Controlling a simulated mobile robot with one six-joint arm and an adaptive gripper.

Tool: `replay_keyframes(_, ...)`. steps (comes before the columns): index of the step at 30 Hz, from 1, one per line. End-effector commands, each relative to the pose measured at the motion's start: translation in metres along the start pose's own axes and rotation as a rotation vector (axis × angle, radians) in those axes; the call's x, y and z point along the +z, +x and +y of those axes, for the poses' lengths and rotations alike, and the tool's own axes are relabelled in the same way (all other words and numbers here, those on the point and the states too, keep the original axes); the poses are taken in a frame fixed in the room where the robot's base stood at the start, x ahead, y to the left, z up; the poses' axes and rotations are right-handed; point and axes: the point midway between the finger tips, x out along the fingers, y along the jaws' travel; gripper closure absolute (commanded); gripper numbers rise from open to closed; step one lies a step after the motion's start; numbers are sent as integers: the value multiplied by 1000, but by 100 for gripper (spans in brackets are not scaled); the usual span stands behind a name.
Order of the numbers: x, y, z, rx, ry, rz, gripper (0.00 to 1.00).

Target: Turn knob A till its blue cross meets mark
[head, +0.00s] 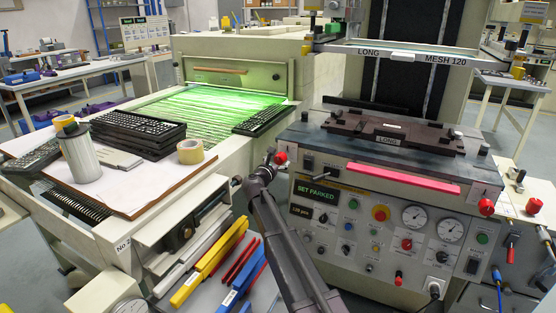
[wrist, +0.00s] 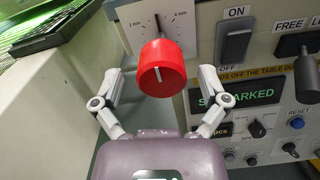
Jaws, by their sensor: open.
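A red round knob (wrist: 161,70) with a white pointer line on its face shows in the wrist view. It sits in front of a white dial plate (wrist: 142,22) with ticks and small minute labels. No blue cross and no letter A can be made out on it. The knob also shows in the head view (head: 281,157) at the press's left corner. My gripper (wrist: 160,76) is open, with one finger on each side of the knob and visible gaps between. In the head view my gripper (head: 267,167) is small beside the knob, its fingers partly unclear.
An ON/OFF switch (wrist: 235,41) and a dark lever (wrist: 304,72) lie right of the knob. A panel display (wrist: 235,93) and smaller knobs sit lower right. The green-lit dryer (head: 208,105) stands left of the press. Yellow, red and blue bars (head: 208,270) lie below.

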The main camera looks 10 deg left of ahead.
Motion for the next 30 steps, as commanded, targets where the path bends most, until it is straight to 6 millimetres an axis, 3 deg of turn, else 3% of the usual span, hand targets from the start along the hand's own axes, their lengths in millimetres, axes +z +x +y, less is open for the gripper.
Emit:
replay_keyframes(6, 0, 14, 0, 0, 0, 0, 6)
replay_keyframes(16, 0, 15, -1, 0, 0, 0, 6)
replay_keyframes(17, 0, 15, -1, 0, 0, 0, 12)
replay_keyframes(24, 0, 15, -1, 0, 0, 0, 83)
replay_keyframes(26, 0, 15, -1, 0, 0, 0, 88)
replay_keyframes(27, -2, 12, 16, 5, 0, 0, 88)
replay_keyframes(30, -1, 13, 5, 4, 1, 0, 88)
